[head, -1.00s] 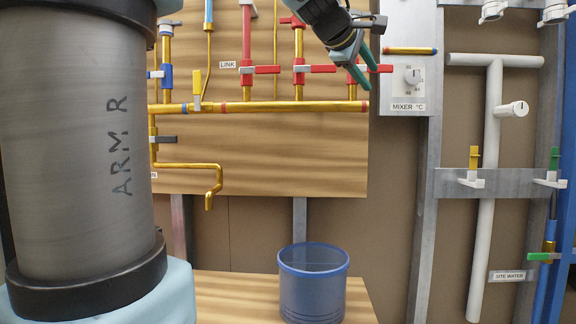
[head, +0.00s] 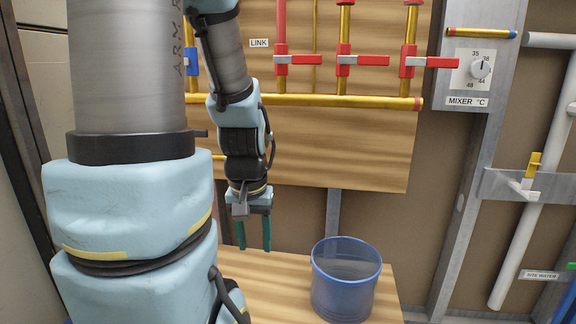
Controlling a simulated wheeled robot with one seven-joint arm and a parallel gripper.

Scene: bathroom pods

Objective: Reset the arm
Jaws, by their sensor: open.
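My gripper (head: 254,235) hangs from my folded arm, pointing down, left of the blue bucket. Its two teal fingers are apart, with nothing between them.
A blue bucket (head: 345,290) stands on the bench, right of my gripper. Brass pipes (head: 330,101) with red-handled valves (head: 362,59) run across the board. A mixer dial (head: 481,70) is on a grey panel at right. White pipes stand farther right.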

